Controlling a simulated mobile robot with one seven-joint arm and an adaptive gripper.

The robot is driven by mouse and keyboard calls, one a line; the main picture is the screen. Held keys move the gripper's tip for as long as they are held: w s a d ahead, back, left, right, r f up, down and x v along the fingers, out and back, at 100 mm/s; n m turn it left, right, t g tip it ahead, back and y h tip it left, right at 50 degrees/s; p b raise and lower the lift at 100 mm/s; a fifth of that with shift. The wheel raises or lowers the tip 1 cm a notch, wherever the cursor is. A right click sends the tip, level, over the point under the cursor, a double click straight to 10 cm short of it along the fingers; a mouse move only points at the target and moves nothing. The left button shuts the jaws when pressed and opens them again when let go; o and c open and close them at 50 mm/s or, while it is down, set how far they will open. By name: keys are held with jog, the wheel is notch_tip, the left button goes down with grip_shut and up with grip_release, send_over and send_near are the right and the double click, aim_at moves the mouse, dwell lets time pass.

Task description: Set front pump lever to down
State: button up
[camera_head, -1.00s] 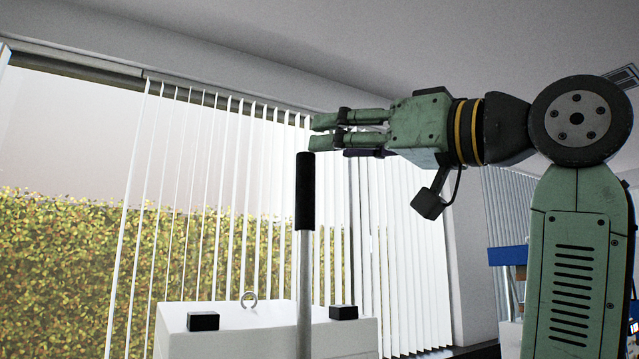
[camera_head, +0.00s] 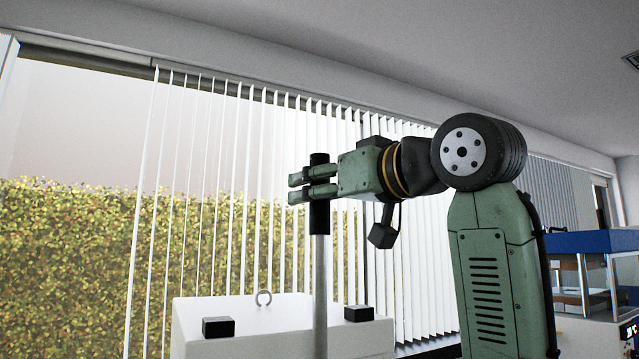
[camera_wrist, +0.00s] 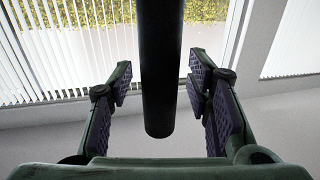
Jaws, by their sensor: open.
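The front pump lever (camera_head: 320,270) is a grey rod with a black grip at its top, standing upright in front of the white press body. Its black grip also shows in the wrist view (camera_wrist: 160,75), running down between my finger pads. My gripper (camera_head: 303,185) is at the height of the black grip, with its fingers crossing in front of the grip's upper part. In the wrist view my gripper (camera_wrist: 163,95) is open, with a gap between each purple pad and the grip. The lever's lower end is out of view.
Vertical blinds (camera_head: 250,190) and a window are behind. A blue-topped machine (camera_head: 600,242) stands at the right.

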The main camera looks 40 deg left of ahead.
jog(key=shift+a, duration=0.1)
jog(key=shift+c, duration=0.5)
grip_shut()
dwell(0.4)
